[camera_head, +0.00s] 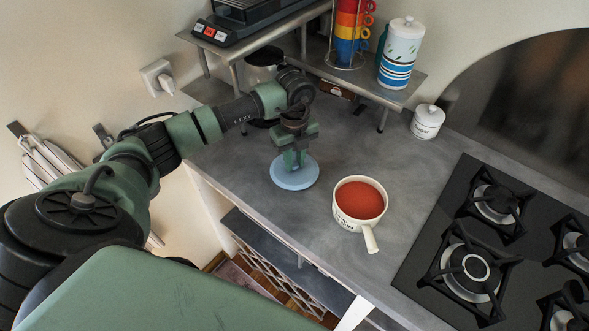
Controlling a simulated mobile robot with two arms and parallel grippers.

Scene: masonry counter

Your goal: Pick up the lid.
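The lid (295,182) is a light blue round disc over the grey counter, left of a white pot with a handle. My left gripper (294,163) points down over the middle of the lid, and its fingertips overlap the lid in the picture. The fingers and gripper body cover the lid's centre, so any knob is hidden. I cannot tell whether the fingers are closed on it, or whether the lid rests on the counter. My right gripper is not in view.
The white pot (346,219) holds red contents, its handle pointing toward the front edge. A black gas hob (426,238) lies at right. A lidded white jar (427,122) stands at the back. A raised metal shelf (404,93) holds cups and a canister (400,52). Bare counter surrounds the lid.

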